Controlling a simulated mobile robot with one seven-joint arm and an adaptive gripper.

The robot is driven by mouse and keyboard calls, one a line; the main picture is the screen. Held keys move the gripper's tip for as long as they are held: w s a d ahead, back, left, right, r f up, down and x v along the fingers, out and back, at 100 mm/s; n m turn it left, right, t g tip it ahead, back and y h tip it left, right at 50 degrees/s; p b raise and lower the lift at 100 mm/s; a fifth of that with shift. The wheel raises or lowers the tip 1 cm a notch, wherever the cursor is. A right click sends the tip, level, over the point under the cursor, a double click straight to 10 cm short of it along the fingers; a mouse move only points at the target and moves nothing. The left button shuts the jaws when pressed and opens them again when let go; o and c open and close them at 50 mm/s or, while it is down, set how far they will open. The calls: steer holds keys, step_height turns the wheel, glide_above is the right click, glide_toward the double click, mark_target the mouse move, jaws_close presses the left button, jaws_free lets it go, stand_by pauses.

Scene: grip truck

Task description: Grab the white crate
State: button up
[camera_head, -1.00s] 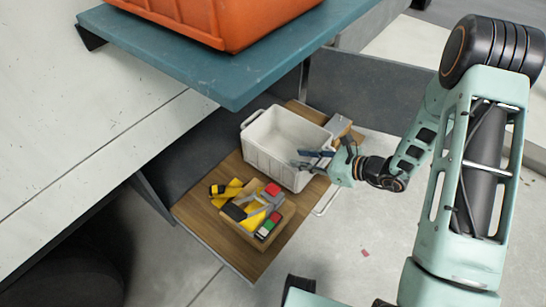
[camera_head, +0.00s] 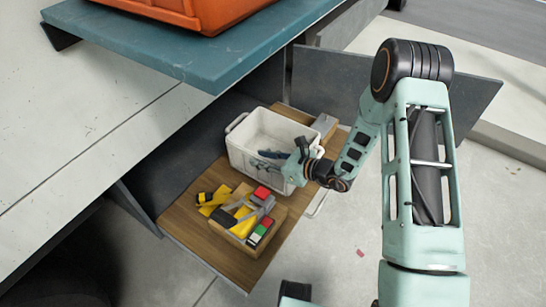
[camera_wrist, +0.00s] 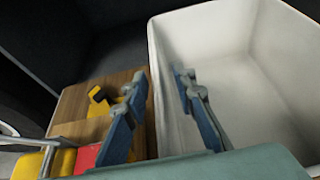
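The white crate (camera_head: 240,158) stands on the wooden shelf board. It looks empty in the parts I can see. My gripper (camera_head: 268,160) is at the crate's front right part in the head view, with its blue fingers over the rim. In the wrist view the crate (camera_wrist: 225,50) fills the right side. My gripper (camera_wrist: 158,82) is open there, with one finger seen outside the crate and the other over its inside. A crate wall shows between the fingers. I cannot tell whether either finger touches it.
A wooden tray (camera_head: 238,233) with yellow, red and grey tools is in front of the crate on the wooden board (camera_head: 183,217). A teal shelf (camera_head: 130,50) with an orange crate (camera_head: 190,12) overhangs at upper left. A grey panel (camera_head: 455,90) stands behind my arm.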

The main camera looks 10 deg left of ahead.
steer(key=shift+w+a+f, duration=0.1)
steer(key=shift+a+f, duration=0.05)
steer(key=shift+a, duration=0.2)
steer(key=shift+c, duration=0.4)
jaws_close()
